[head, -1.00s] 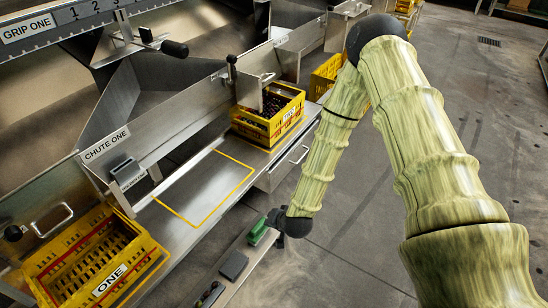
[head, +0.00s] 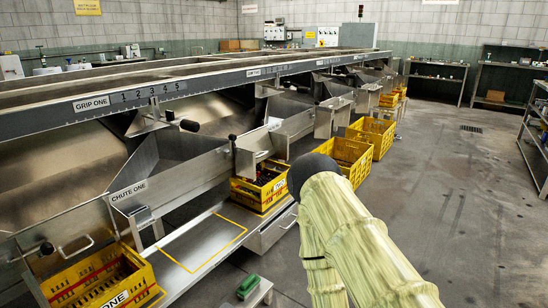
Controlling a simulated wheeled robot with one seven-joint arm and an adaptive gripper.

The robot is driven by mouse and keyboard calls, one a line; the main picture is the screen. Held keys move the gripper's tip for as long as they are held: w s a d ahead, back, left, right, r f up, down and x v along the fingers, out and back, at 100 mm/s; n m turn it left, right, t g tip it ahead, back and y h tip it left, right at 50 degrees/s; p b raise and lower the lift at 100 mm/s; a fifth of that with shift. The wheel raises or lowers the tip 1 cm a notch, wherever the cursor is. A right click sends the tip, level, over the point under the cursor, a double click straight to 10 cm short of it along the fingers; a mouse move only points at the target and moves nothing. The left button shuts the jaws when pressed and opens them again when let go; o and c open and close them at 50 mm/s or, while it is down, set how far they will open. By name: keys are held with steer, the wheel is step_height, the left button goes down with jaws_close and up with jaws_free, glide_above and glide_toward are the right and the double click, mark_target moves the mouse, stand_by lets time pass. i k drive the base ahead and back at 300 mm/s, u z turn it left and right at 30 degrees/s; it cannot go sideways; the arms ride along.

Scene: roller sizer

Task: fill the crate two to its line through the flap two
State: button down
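A yellow crate (head: 258,199) with a red band and a partly readable label, which looks like crate two, stands at the end of the steel shelf below the second chute. Dark round pieces (head: 266,176) lie inside it; its fill line cannot be made out. A metal flap (head: 247,160) hangs above the crate's left part, with a dark-knobbed lever (head: 232,139) beside it. I cannot tell how far this flap is open. My arm rises at the bottom right, close to the crate's right side in the picture. My gripper is not in view.
Crate one (head: 118,299) stands at the lower left below chute one (head: 129,191). A yellow outline (head: 243,234) marks bare shelf between the crates. More yellow crates (head: 345,151) stand farther along. A green object (head: 248,286) lies on a low bench. Open floor (head: 455,210) is at right.

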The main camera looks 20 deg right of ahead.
mark_target(259, 142)
steer(key=z, duration=0.8)
steer(key=i, duration=2.15)
steer(key=u, duration=0.6)
